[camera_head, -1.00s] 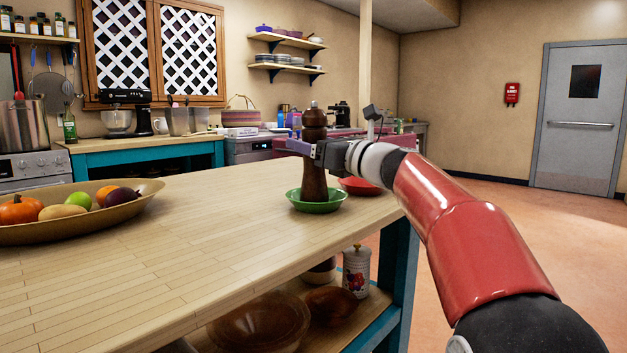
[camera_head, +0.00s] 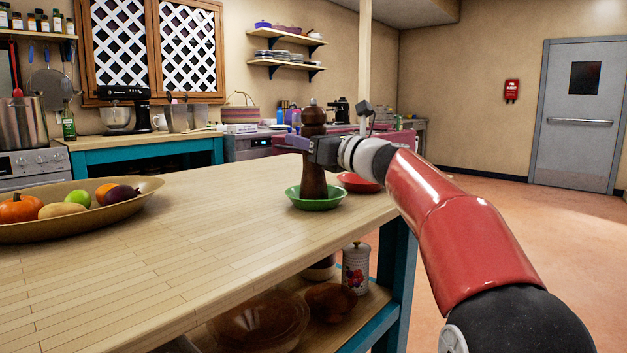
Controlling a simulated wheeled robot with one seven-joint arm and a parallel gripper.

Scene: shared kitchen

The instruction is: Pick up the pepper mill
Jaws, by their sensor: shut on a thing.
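The pepper mill (camera_head: 313,181) is dark brown turned wood with a small metal knob on top. It stands upright in the green dish (camera_head: 330,203) near the right end of the wooden island top. My gripper (camera_head: 303,146) is shut on the mill's upper part, below its rounded head, reaching in from the right. Whether the mill's base touches the dish or is slightly above it, I cannot tell.
A red dish (camera_head: 361,182) sits right behind the green one. A wide bowl (camera_head: 140,190) of fruit and vegetables stands at the left of the island (camera_head: 190,240). The middle of the top is clear. A floral canister (camera_head: 356,269) and bowls are on the shelf below.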

